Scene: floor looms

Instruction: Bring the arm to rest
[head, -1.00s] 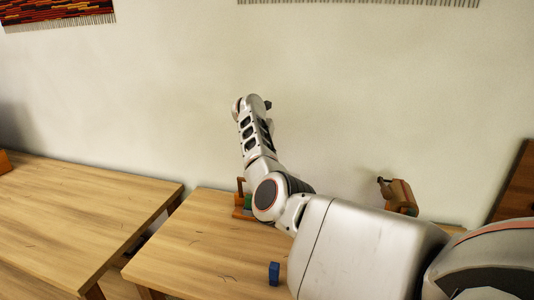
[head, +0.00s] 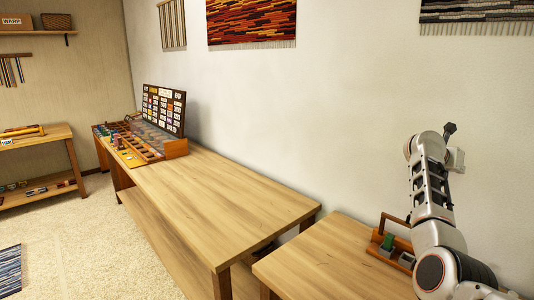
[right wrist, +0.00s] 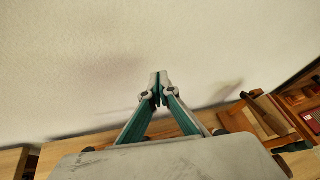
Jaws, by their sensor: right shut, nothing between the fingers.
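My right arm rises from the lower right corner of the head view, bent upward beside the wall. Its upper end stands above the right-hand table (head: 330,262), clear of the tabletop. In the right wrist view my right gripper (right wrist: 158,82) is shut, its two fingertips together with nothing between them, in front of the plain wall. My left gripper is in neither view.
A small wooden caddy (head: 386,245) with a green item stands behind my arm. A long wooden table (head: 245,190) to the left is mostly bare, with an orange-edged tray (head: 175,149) and a label board (head: 163,108) at its far end. Open floor (head: 95,240) lies left.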

